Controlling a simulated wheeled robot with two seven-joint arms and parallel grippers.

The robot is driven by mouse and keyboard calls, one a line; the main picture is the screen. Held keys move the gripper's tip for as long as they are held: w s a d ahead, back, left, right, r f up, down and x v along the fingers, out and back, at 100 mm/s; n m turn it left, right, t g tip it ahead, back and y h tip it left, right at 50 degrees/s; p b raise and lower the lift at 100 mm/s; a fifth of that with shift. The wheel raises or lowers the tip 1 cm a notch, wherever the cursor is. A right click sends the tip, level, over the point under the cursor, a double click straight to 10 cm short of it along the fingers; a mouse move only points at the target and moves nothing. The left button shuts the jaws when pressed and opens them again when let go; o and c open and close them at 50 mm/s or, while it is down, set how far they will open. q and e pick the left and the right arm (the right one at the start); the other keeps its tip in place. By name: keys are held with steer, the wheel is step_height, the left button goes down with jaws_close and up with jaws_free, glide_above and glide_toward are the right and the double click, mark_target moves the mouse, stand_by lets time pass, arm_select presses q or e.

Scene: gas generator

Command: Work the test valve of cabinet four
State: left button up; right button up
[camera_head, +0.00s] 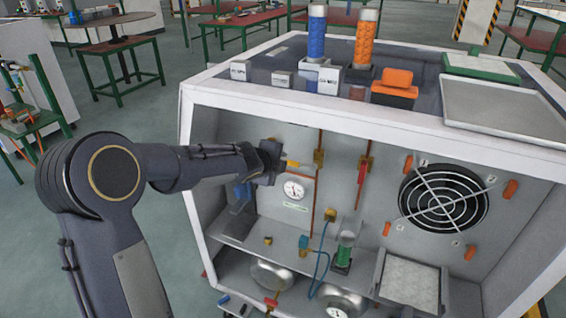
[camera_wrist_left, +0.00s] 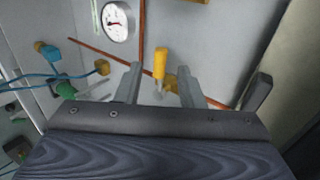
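The open-fronted grey cabinet (camera_head: 345,120) fills the right half of the head view; I cannot read a number on it. A yellow valve handle (camera_head: 294,164) sticks out near its back panel, left of a copper pipe. My left gripper (camera_head: 282,162) reaches in from the left beside the handle. In the left wrist view, the fingers of my left gripper (camera_wrist_left: 159,72) are apart. The yellow handle (camera_wrist_left: 160,62) shows in the gap between the fingertips, with clear room on both sides. Whether it lies fully between them in depth is unclear. My right gripper is not in view.
A round gauge (camera_head: 294,189) sits just below the handle; it also shows in the left wrist view (camera_wrist_left: 117,20). A red valve handle (camera_head: 362,170) and a fan (camera_head: 443,198) are to the right. A shelf with hoses lies below. Blue and orange cylinders stand on top.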

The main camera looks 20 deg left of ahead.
arm_select(q)
steer(key=shift+s, duration=0.1)
stand_by(0.3)
steer(key=s+a+r+n+g+p, duration=0.1)
steer(key=s+r+n+p, duration=0.2)
steer(key=s, duration=0.4)
steer(key=s+r+n+g+y, duration=0.1)
steer(key=s+r+n, duration=0.2)
steer(key=s+n, duration=0.25)
steer(key=s+a+r+n+g+p, duration=0.1)
steer(key=s+r+n+p, duration=0.15)
steer(key=s, duration=0.55)
steer(key=s+d+n+g+h+p, duration=0.1)
steer(key=s+d+n, duration=0.3)
steer(key=s, duration=0.5)
steer(key=s+d+f+n+g+h+p, duration=0.1)
steer(key=s+d+n+h+p, duration=0.1)
steer(key=s+d+n, duration=0.3)
steer(key=s+h, duration=0.1)
steer(key=s, duration=0.3)
steer(key=shift+s+d+f+g, duration=0.15)
steer(key=shift+s+f+g, duration=0.1)
steer(key=shift+g, duration=0.05)
